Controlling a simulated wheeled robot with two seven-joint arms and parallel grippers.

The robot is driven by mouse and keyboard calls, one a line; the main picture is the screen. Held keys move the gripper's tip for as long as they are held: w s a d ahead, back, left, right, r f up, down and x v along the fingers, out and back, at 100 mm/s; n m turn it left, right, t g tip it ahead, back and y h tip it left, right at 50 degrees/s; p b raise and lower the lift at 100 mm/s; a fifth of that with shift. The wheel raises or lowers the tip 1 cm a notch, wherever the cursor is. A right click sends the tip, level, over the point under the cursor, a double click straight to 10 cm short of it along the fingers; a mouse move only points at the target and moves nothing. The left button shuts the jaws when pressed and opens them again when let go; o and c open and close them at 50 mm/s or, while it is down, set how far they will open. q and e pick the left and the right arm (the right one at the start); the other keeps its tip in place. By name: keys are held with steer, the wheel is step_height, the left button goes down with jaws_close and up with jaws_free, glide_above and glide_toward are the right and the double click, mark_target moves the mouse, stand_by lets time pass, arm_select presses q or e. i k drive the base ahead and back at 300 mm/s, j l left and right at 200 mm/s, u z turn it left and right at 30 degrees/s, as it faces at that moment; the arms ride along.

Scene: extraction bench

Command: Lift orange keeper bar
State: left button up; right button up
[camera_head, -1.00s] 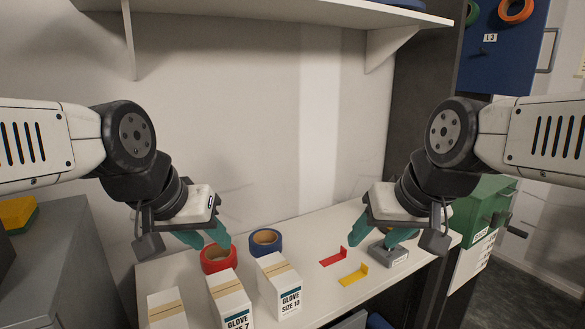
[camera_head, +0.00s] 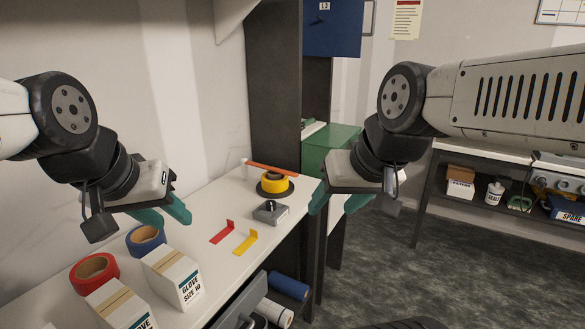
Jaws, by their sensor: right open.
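My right gripper (camera_head: 335,203) is open and empty, to the right of the bar near the bench's right end. My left gripper (camera_head: 167,213) has its teal fingers apart and is empty, above the bench to the left of the bar. Neither gripper touches the bar.
A grey block with a knob (camera_head: 270,212), a red bracket (camera_head: 222,232) and a yellow bracket (camera_head: 245,242) lie in front of the bar. Red tape (camera_head: 94,273), blue tape (camera_head: 146,239) and glove boxes (camera_head: 172,277) stand at front left. A green cabinet (camera_head: 330,150) is beyond.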

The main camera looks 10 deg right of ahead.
mark_target(284, 172)
steer(key=z, duration=0.1)
steer(key=k, duration=0.2)
steer(key=k+u, duration=0.25)
steer(key=u, duration=0.2)
steer(key=k+j+u, duration=0.1)
steer(key=u, duration=0.35)
steer(key=i+l+u, duration=0.1)
steer(key=l, duration=0.3)
steer(key=i+l, duration=0.2)
steer(key=l, duration=0.25)
steer(key=i+l+u, duration=0.15)
steer(key=l, duration=0.25)
steer(key=i+l+u, duration=0.1)
steer(key=l, duration=0.35)
steer(key=i+l, duration=0.1)
steer(key=l, duration=0.2)
steer(key=i+l, duration=0.1)
steer(key=l, duration=0.25)
steer(key=i+l, duration=0.15)
steer(key=l, duration=0.15)
steer(key=i+l, duration=0.1)
steer(key=l, duration=0.2)
